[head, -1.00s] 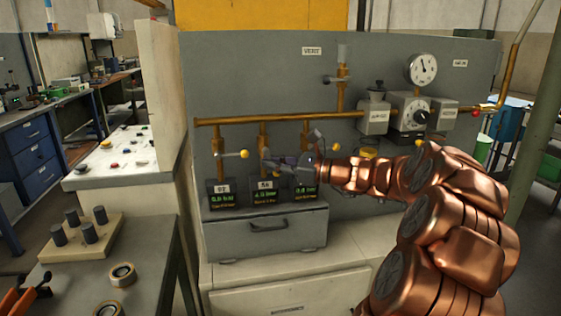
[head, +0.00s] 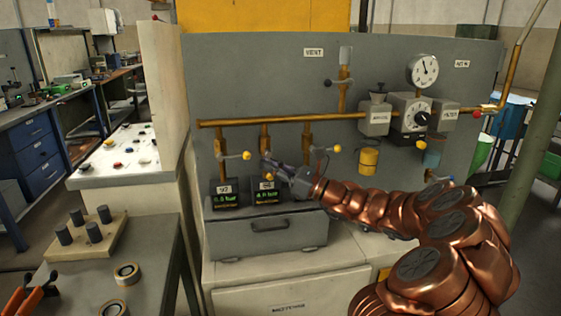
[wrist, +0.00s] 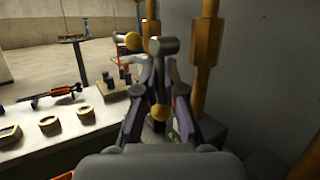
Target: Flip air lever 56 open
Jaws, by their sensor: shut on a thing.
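The middle air lever (head: 271,174), with a yellow knob, is on the middle brass down-pipe; the plate below it is too blurred to read surely as 56. My gripper (head: 268,162) is at this lever, coming from the right. In the wrist view, the fingers (wrist: 160,85) are closed around the lever, with its yellow knob (wrist: 160,112) between them and the grey hub (wrist: 168,46) beyond the tips. The middle display (head: 267,191) is lit green and seems to read about 4 bar. My gripper and arm hide the display to its right.
The left lever's knob (head: 246,155) is close to my fingertips, and the right lever's knob (head: 337,148) is above my wrist. The brass manifold pipe (head: 280,120) runs above. A grey drawer box (head: 262,238) juts out below. A gauge (head: 423,70) is at upper right.

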